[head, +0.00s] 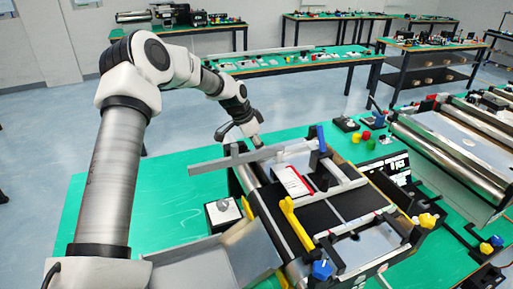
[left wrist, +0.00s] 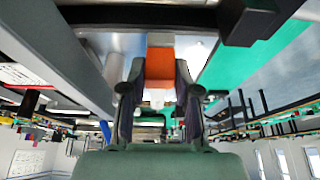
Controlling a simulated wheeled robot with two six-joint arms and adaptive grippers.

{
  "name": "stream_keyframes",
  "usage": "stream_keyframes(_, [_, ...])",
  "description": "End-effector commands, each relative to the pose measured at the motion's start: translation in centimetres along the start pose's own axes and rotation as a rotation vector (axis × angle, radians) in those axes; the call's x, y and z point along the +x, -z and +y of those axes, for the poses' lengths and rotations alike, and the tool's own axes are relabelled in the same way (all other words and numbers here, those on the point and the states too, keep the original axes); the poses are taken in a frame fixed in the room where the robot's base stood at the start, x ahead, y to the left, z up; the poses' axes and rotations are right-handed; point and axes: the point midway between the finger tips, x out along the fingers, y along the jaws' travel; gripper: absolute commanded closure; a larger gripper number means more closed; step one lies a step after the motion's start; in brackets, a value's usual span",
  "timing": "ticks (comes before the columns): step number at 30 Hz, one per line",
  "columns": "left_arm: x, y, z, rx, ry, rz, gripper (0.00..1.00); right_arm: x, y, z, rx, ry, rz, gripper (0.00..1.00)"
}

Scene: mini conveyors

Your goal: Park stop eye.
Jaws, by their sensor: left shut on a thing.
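My left gripper (head: 239,142) reaches in from the left, just over the long grey bar at the far end of the mini conveyor (head: 318,214). In the left wrist view the gripper (left wrist: 160,90) is shut on a small orange block (left wrist: 160,63) between its fingertips. A pale part adjoins the block. I cannot tell whether this block is the stop eye. In the head view the fingers hide it. My right gripper is out of view.
The grey bar (head: 215,164) crosses above the conveyor's far end. A red-edged white box (head: 291,181) sits on the belt. The green table (head: 165,190) is clear at left.

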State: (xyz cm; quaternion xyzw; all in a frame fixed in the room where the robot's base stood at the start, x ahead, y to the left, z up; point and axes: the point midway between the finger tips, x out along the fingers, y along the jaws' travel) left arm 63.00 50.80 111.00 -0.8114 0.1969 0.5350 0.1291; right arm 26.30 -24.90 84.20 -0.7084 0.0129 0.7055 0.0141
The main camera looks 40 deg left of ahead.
Motion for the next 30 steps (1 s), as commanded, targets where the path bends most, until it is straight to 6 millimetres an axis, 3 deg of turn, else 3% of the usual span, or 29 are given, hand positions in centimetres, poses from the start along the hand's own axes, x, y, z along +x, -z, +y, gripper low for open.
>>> stream_keyframes(8, [0.3, -0.5, 0.2, 0.002, -0.01, -0.012, 1.0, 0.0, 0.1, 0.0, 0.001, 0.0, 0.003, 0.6])
stream_keyframes(9, [0.3, -0.5, 0.2, 0.002, -0.01, -0.012, 0.62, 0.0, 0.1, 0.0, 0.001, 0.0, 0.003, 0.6])
stream_keyframes(11, [0.3, -0.5, 0.2, 0.002, -0.01, -0.012, 0.44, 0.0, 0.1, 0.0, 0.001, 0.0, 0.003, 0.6])
stream_keyframes(23, [-0.9, -0.2, 0.0, 0.002, -0.004, -0.003, 0.44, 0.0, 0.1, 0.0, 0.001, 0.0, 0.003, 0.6])
stream_keyframes(30, [-6.5, -0.2, -0.1, 0.002, -0.003, -0.001, 0.44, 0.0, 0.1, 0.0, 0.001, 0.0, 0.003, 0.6])
